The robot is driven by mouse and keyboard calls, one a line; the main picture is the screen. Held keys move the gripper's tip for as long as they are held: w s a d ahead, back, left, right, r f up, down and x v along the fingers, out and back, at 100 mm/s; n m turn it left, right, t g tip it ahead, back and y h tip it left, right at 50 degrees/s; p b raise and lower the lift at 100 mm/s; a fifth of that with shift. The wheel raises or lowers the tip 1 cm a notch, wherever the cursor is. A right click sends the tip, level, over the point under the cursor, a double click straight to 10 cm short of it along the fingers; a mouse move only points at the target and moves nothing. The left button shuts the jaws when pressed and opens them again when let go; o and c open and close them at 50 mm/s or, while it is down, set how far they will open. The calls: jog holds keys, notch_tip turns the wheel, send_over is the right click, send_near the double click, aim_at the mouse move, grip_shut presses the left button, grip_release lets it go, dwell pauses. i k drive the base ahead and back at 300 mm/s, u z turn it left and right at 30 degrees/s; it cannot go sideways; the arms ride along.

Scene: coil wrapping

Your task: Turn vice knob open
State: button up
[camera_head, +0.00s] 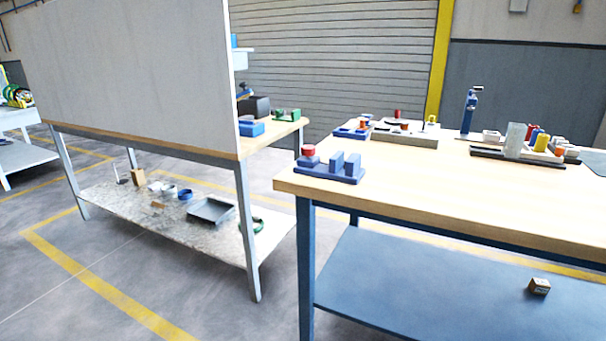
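A blue vice (339,178) sits on the wooden-topped table near its left front corner. Two upright blue blocks stand on its base, with a gap between them. A red round knob (309,149) is at the left end of the vice, on top of a blue block. Whether the vice is open or shut is hard to tell at this distance. My gripper and arm are not in view.
The wooden table (440,190) has a wide clear area in front. Behind are a fixture with small parts (404,137), a blue upright tool (468,112) and a grey block (515,141). A second bench (200,146) with a tall panel stands left, with floor between.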

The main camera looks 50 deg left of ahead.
aim_at(308, 150)
jog(key=u, duration=2.25)
jog(key=k, duration=0.95)
jog(key=u, duration=0.75)
jog(key=i, duration=1.5)
jog(key=u, duration=0.05)
